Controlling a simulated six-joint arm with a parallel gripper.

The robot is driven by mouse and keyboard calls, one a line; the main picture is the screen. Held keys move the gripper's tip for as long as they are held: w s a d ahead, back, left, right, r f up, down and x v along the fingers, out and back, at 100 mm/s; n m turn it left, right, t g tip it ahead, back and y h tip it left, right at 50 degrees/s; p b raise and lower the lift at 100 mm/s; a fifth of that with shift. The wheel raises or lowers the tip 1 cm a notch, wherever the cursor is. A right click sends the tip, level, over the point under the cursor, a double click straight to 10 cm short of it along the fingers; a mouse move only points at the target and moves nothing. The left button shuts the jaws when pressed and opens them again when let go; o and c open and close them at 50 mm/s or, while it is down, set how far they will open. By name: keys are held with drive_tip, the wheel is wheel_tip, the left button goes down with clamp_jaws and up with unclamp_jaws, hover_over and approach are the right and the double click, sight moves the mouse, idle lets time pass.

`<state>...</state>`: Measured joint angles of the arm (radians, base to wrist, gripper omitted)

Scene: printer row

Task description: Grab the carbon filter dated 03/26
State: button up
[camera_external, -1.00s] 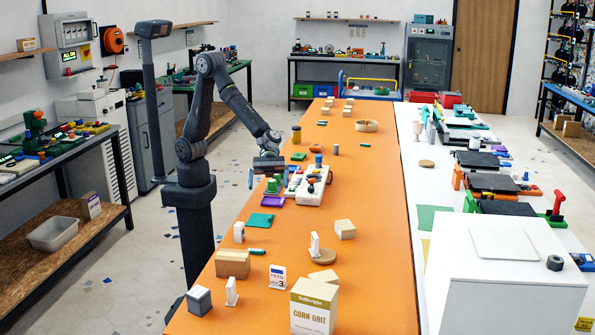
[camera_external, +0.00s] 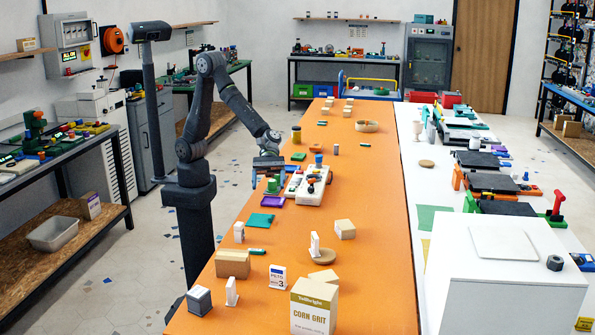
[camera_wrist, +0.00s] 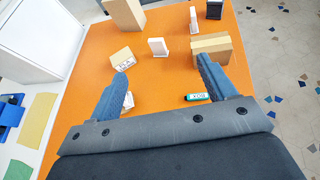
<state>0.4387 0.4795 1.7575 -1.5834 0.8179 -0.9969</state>
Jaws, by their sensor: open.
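My gripper (camera_external: 268,178) is open above the left side of the orange table, near a green piece and a purple pad. In the wrist view my gripper (camera_wrist: 162,70) has its two blue fingers spread, with bare orange tabletop between them. I cannot read a date 03/26 on anything, so I cannot tell which thing is the carbon filter. A small green labelled item (camera_wrist: 197,97) lies near the right finger, its text too small to read surely. A wooden block (camera_wrist: 122,58) with a marked white face sits beyond the left finger.
The orange table (camera_external: 375,230) also bears a corn grit box (camera_external: 314,308), a cardboard box (camera_external: 232,264), a dark grey cube (camera_external: 199,301) and upright white pieces (camera_external: 239,232). A white tool board (camera_external: 312,188) is right of my gripper. The table's middle right is clear.

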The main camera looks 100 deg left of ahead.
drive_tip(key=d+m+g, duration=0.3)
drive_tip(key=d+m, duration=0.5)
drive_tip(key=m, duration=0.1)
drive_tip(key=m+g+y, duration=0.1)
drive_tip(key=m+y, duration=0.7)
drive_tip(key=m, duration=2.4)
approach(200, 289)
drive_tip(key=shift+m, duration=0.3)
drive_tip(key=x, duration=0.7)
drive_tip(key=shift+d+f, duration=0.25)
drive_tip(key=shift+f, duration=0.05)
drive_tip(key=shift+a+x, duration=0.2)
drive_tip(key=shift+x, duration=1.1)
drive_tip(key=shift+a+x, duration=0.2)
drive_tip(key=shift+x, duration=1.1)
drive_tip(key=shift+f, duration=0.15)
drive_tip(key=c, duration=1.1)
